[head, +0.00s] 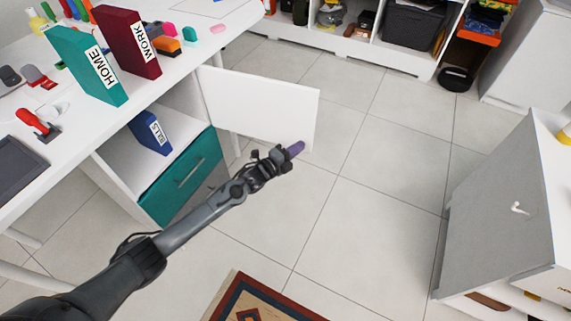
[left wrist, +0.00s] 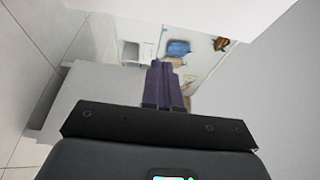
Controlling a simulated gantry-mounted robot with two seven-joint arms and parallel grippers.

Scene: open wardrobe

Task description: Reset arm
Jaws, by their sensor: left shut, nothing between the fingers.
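My left arm comes in from the lower left in the head view and reaches over the floor in front of the desk cabinet. My left gripper (head: 296,148) has purple fingers and is near the lower right corner of the open white cabinet door (head: 262,104). I cannot tell whether it touches the door. In the left wrist view the fingers (left wrist: 162,84) are together, with nothing between them. My right gripper is not in view.
A blue BILLS binder (head: 150,133) stands in the cabinet above a teal drawer (head: 182,180). HOME (head: 88,66) and WORK (head: 128,42) binders stand on the desk. A grey cabinet (head: 497,210) is at the right. The tiled floor (head: 375,170) between is clear; a rug (head: 262,300) lies at the bottom.

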